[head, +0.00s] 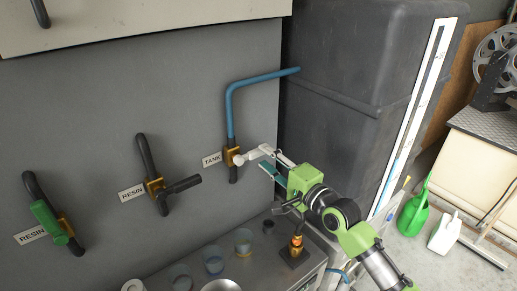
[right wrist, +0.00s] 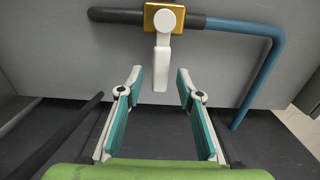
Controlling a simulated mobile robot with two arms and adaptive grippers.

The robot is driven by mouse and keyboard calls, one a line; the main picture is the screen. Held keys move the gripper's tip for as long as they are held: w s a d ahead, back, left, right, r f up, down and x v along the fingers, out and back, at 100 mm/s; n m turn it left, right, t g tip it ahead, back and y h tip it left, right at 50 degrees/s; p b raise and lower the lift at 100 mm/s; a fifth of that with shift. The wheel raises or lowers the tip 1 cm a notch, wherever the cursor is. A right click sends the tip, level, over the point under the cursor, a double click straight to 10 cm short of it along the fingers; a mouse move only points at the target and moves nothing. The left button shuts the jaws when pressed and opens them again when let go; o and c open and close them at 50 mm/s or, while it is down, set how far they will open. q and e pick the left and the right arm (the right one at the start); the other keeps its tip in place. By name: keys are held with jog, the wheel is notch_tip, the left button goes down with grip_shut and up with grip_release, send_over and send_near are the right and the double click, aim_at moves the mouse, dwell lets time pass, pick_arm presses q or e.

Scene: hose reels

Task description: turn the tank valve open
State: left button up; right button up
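The tank valve has a brass body (head: 232,157) on a pipe beside the TANK label (head: 212,159), with a white lever (head: 243,160). In the right wrist view the brass body (right wrist: 178,22) is at the top and the white lever (right wrist: 161,65) hangs from it toward my gripper. My right gripper (head: 269,162) is open at the lever. In the right wrist view its two teal-padded fingers (right wrist: 159,78) stand on either side of the lever's end, with a gap on both sides. My left gripper is not in view.
A blue pipe (head: 231,112) runs up from the valve to the dark tank (head: 335,65). Two RESIN valves, one with a black handle (head: 183,186) and one green (head: 49,222), are to the left. A counter (head: 262,270) with several cups lies below.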

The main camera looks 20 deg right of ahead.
aim_at(261, 153)
jog(key=x, duration=0.3)
jog(key=shift+w+a+r, duration=0.1)
jog(key=shift+w, duration=0.15)
jog(key=shift+w+a+p, duration=0.15)
jog(key=shift+w+p, duration=0.15)
jog(key=shift+w, duration=0.05)
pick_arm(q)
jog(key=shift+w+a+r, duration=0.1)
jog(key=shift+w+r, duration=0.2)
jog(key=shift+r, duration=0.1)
pick_arm(e)
grip_shut()
